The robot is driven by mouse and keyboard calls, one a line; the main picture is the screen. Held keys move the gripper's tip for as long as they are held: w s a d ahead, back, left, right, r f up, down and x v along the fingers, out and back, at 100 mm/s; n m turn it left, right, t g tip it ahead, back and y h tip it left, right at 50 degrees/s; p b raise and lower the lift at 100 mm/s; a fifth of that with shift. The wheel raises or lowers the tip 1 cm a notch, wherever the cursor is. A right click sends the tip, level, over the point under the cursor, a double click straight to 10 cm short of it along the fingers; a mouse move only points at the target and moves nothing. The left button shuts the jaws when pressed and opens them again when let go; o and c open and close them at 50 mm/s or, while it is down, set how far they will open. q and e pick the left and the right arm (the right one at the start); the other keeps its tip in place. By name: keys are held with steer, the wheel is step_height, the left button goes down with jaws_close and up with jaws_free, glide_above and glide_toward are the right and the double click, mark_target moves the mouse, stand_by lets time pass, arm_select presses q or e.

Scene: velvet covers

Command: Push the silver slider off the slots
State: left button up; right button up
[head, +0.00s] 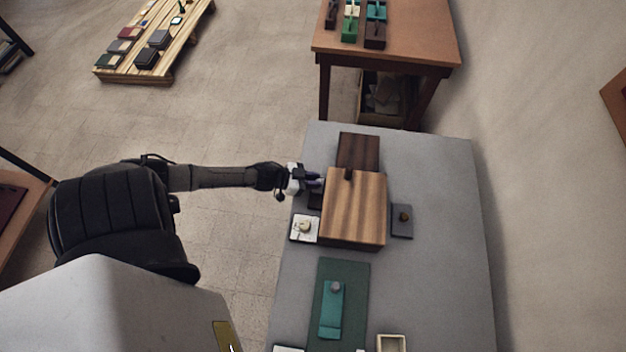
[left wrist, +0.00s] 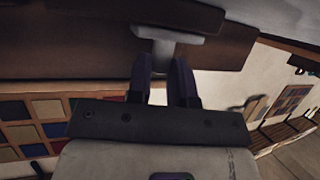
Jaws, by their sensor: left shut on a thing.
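A wooden box with a striped light-brown top (head: 356,205) stands on the grey table. My left gripper (head: 318,183) reaches in from the left to the box's left side. In the left wrist view a grey T-shaped piece, which looks like the silver slider (left wrist: 165,38), sits at a dark brown wooden edge (left wrist: 90,58). My left gripper (left wrist: 166,68) is shut on its stem. In the head view the slider is hidden by the gripper and box, and the slots cannot be made out. My right gripper is not in view.
A dark wooden panel (head: 358,150) lies behind the box. A white tile with a round knob (head: 304,228) and a grey block (head: 402,222) flank it. A green board (head: 358,290) with a teal piece (head: 331,315) lies in front. The table's right side is clear.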

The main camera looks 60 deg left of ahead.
mark_target(311, 201)
arm_select(q)
jaws_close()
steer(key=shift+s+d+r, duration=0.1)
steer(key=s+d+p, duration=0.1)
steer(key=d+p, duration=0.1)
steer(key=s+d+p, duration=0.1)
steer(key=d+p, duration=0.1)
steer(key=shift+s, duration=0.4)
steer(key=shift+d, duration=0.1)
